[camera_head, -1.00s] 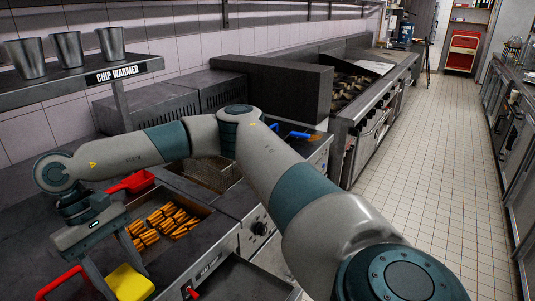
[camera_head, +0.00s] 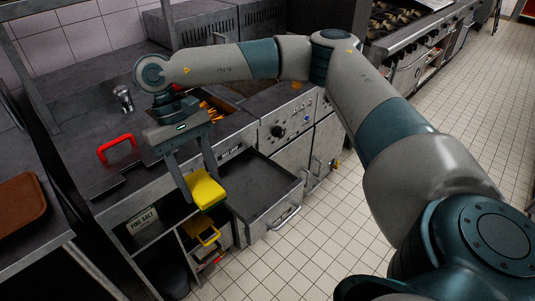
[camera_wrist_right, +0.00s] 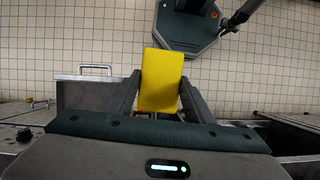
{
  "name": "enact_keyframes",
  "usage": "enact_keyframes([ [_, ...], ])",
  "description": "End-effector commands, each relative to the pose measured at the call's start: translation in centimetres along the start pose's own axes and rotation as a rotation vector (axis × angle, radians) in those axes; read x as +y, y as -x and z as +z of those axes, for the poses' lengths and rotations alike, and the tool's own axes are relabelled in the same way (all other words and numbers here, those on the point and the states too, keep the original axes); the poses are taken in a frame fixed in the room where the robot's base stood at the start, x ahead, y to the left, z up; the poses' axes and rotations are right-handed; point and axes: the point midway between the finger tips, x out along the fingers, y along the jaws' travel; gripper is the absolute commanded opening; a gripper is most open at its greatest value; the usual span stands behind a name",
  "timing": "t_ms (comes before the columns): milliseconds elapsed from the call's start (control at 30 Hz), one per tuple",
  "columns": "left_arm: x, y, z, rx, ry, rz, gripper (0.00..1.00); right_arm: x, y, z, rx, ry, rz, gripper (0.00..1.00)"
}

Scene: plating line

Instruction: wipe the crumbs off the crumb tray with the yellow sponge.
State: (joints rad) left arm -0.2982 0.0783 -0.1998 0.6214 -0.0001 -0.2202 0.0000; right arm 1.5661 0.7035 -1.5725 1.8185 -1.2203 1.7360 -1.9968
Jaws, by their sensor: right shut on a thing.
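The yellow sponge (camera_head: 205,190) is held between the fingertips of my right gripper (camera_head: 202,186), which is shut on it and points down. The sponge also shows in the right wrist view (camera_wrist_right: 161,80). The crumb tray (camera_head: 262,187) is a dark, shallow drawer pulled out from the counter front. In the head view the sponge appears at the tray's left edge; in the right wrist view the tray (camera_wrist_right: 85,95) lies left of the sponge, apart from it. I cannot make out crumbs on the tray. My left gripper is not in view.
A counter with a red handle (camera_head: 117,147) and fries (camera_head: 210,112) is behind the gripper. Below the sponge is an open shelf with a yellow-handled item (camera_head: 207,237). A brown tray (camera_head: 20,205) lies at far left. The tiled floor (camera_head: 310,245) in front is clear.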

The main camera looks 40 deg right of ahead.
Motion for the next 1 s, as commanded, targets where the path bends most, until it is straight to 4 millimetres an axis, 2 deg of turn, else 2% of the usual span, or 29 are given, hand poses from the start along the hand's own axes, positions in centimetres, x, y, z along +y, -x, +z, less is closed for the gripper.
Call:
enact_keyframes([
  [267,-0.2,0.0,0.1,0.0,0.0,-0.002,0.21,0.0,0.0,0.0,0.0,-0.003,-0.002,0.3],
  [467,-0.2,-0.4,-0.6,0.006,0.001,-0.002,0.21,0.4,-0.8,-0.9,-0.001,-0.096,-0.041,0.3],
  [667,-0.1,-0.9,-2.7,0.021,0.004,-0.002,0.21,1.5,-2.5,-3.4,-0.005,-0.373,-0.156,0.3],
  [1000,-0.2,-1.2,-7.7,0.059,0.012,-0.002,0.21,4.9,-5.9,-8.8,-0.003,-1.082,-0.448,0.3],
])
